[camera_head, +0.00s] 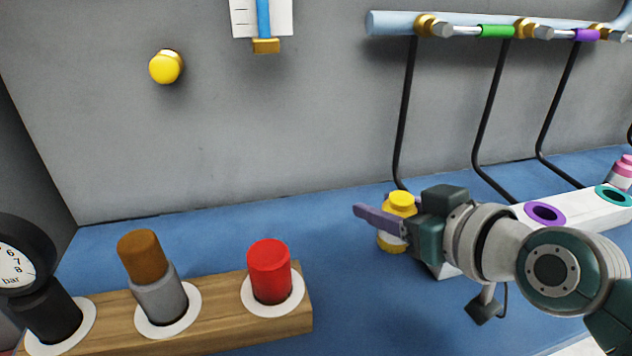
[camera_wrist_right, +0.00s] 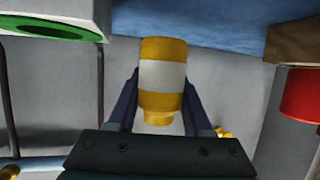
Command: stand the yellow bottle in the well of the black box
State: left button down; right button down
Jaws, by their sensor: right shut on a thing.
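The yellow bottle (camera_head: 398,200) has a yellow cap and a white band around its body, and it is upright in the head view. My right gripper (camera_head: 384,217) is shut on it from the right side, just in front of the back wall. In the right wrist view the bottle (camera_wrist_right: 162,75) shows upside down between the two purple fingers (camera_wrist_right: 160,102). Its base is close to the blue bench; I cannot tell whether it touches. I see no black box with a well in these views. My left gripper is not in view.
A white rack (camera_head: 590,213) with purple and teal rings stands right of the bottle, partly behind my arm. A wooden rack (camera_head: 225,316) holding brown-topped and red cylinders stands at front left. Black hoses (camera_head: 405,110) hang behind the bottle. Blue bench (camera_head: 345,270) is clear between the racks.

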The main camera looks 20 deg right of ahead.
jog(key=shift+f+b, duration=0.65)
jog(key=shift+f, duration=1.05)
jog(key=shift+f, duration=0.2)
jog(key=shift+c, duration=2.2)
grip_release()
jog(key=shift+o, duration=0.6)
jog(key=shift+r, duration=0.1)
